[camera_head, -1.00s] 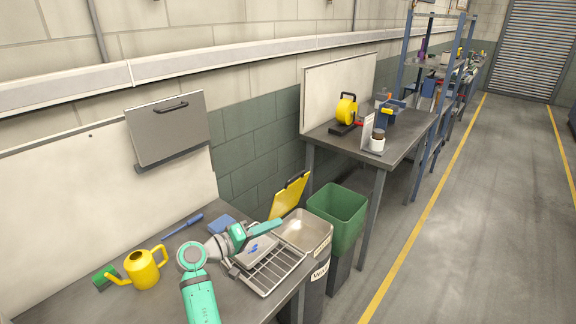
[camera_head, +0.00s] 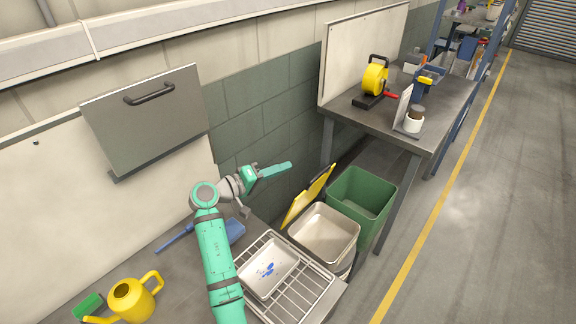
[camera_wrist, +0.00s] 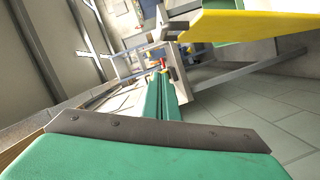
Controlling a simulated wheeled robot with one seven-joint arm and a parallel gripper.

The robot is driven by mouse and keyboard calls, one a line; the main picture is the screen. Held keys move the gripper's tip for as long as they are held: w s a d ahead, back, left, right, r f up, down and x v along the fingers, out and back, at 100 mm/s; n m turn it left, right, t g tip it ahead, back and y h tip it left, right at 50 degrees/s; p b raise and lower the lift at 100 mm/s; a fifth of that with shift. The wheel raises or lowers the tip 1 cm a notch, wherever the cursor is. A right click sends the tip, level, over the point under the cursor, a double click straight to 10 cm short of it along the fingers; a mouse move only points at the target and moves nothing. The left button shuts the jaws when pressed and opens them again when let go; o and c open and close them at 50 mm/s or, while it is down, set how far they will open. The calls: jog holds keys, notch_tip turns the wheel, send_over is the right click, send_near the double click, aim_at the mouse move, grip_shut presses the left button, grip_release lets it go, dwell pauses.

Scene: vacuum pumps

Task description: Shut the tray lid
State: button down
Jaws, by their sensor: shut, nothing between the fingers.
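A yellow lid (camera_head: 308,196) stands open, tilted up at the back edge of a beige open-topped bin (camera_head: 325,234). The lid's yellow panel also crosses the upper right of the wrist view (camera_wrist: 250,24). A shallow white tray (camera_head: 268,268) with blue marks lies on a wire rack at the table's end. My gripper (camera_head: 287,167) is shut and empty, raised left of the yellow lid and apart from it. Its teal fingers lie together in the wrist view (camera_wrist: 160,85).
A green bin (camera_head: 362,196) stands right of the beige one. A wire rack (camera_head: 305,293), blue tool (camera_head: 176,238) and yellow watering can (camera_head: 132,298) are on the near table. A grey panel with a handle (camera_head: 150,120) hangs on the wall. The floor right is clear.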

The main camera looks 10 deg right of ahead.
jog(key=d+f, duration=0.1)
jog(key=d, duration=0.2)
jog(key=d+f, duration=0.1)
jog(key=d, duration=0.2)
jog(key=d+f, duration=0.1)
jog(key=d, duration=0.2)
jog(key=shift+d, duration=0.25)
jog(key=shift+r, duration=0.1)
jog(key=shift+w, duration=0.1)
